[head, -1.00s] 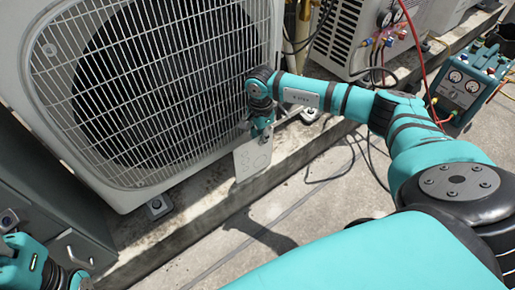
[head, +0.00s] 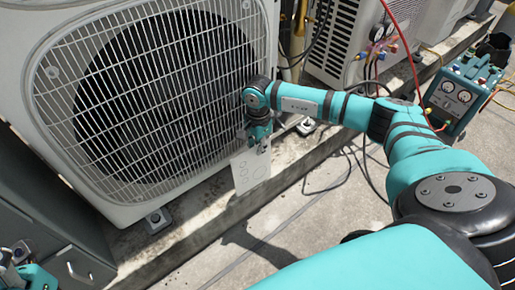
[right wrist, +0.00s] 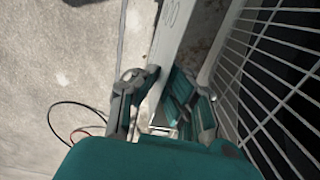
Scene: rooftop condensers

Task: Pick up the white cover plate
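The white cover plate (head: 250,172) is a thin flat panel with printed oval outlines. It hangs below my right gripper (head: 260,146), in front of the lower right corner of the large condenser (head: 262,60) in the head view. My right gripper is shut on the plate's upper edge. In the right wrist view the plate (right wrist: 178,32) appears edge-on between the fingers (right wrist: 160,95), beside the condenser's wire grille. My left gripper (head: 25,270) is only partly in view at the lower left corner, and its fingers cannot be made out clearly.
A concrete ledge (head: 205,222) runs under the condenser, with open rooftop floor in front. A grey cabinet (head: 35,190) stands at the left. A teal gauge unit (head: 458,97) with hoses stands at the right. Dark cables (head: 335,178) lie on the floor.

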